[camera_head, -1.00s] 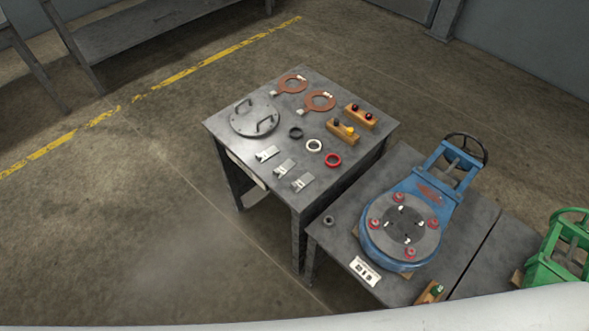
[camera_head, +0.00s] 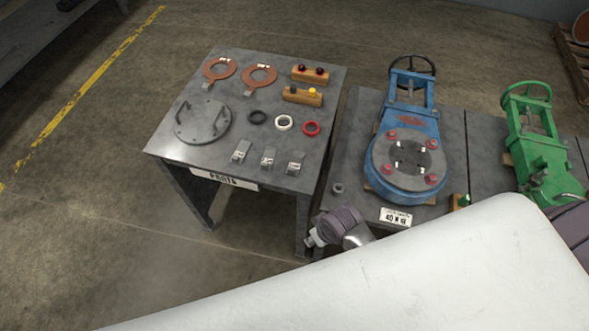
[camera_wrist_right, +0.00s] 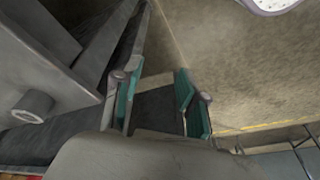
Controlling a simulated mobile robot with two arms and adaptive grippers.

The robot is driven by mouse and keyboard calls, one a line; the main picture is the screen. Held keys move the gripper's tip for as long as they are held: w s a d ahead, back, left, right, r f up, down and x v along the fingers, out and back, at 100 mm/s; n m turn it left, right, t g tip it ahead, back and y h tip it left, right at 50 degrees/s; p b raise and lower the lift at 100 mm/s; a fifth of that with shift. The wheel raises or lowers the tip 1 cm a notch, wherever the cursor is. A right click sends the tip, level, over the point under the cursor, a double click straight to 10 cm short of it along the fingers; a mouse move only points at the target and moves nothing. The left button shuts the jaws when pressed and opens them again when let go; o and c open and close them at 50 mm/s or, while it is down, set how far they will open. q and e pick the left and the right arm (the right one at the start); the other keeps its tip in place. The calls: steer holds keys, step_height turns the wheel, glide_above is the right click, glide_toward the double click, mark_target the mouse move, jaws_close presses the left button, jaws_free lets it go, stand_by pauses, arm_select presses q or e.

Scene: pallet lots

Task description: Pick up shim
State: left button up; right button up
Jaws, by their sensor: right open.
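Three small grey slotted metal plates, which look like the shims, lie in a row near the front edge of the left table: the left plate (camera_head: 240,152), the middle plate (camera_head: 268,159) and the right plate (camera_head: 295,163). In the right wrist view my right gripper (camera_wrist_right: 158,95) is open, its teal-padded fingers apart with nothing seen between them. In the head view a part of my arm shows in front of the tables, but no fingers can be made out. My left gripper is not in view.
The left table (camera_head: 335,100) also bears a round plate with handles (camera_head: 203,121), copper rings (camera_head: 259,76), small rings (camera_head: 283,122) and wooden blocks (camera_head: 302,96). A blue valve (camera_head: 408,160) and a green valve (camera_head: 540,160) stand to the right.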

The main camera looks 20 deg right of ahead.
steer(key=w+a+r+n+y+b, duration=0.1)
steer(key=w+a+r+n+b, duration=0.35)
steer(key=w+r, duration=0.8)
step_height(320, 180, up, 11)
steer(key=n+g+h, duration=0.2)
steer(key=n+g, duration=0.1)
glide_above(292, 169)
step_height(292, 169, down, 13)
steer(key=shift+f+p, duration=0.1)
steer(key=shift+p, duration=0.25)
jaws_close()
